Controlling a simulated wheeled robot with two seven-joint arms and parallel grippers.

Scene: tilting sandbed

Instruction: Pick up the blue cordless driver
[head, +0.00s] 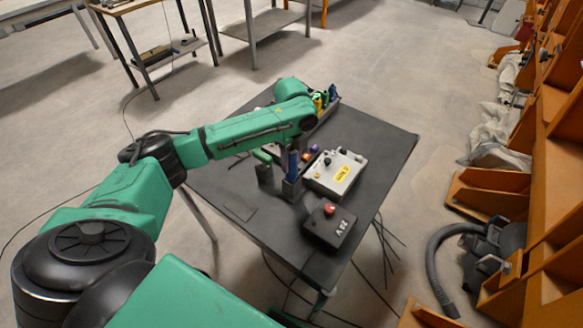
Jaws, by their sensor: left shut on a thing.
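The blue cordless driver (293,163) is upright near the middle of the dark table (243,213), with its black lower end (291,188) toward the tabletop. My left arm reaches over the table from the left, and my left gripper (288,148) points down at the driver's upper part and is shut on it. The arm's end partly hides the fingers and the top of the driver. I cannot tell whether the driver's lower end touches the table. My right gripper is not in view.
A green-handled tool (262,157) stands just left of the driver. A grey box with a yellow label (337,172) is close on the right, and a black box with a red knob (329,225) is in front. A bin of coloured tools (326,103) lies behind.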

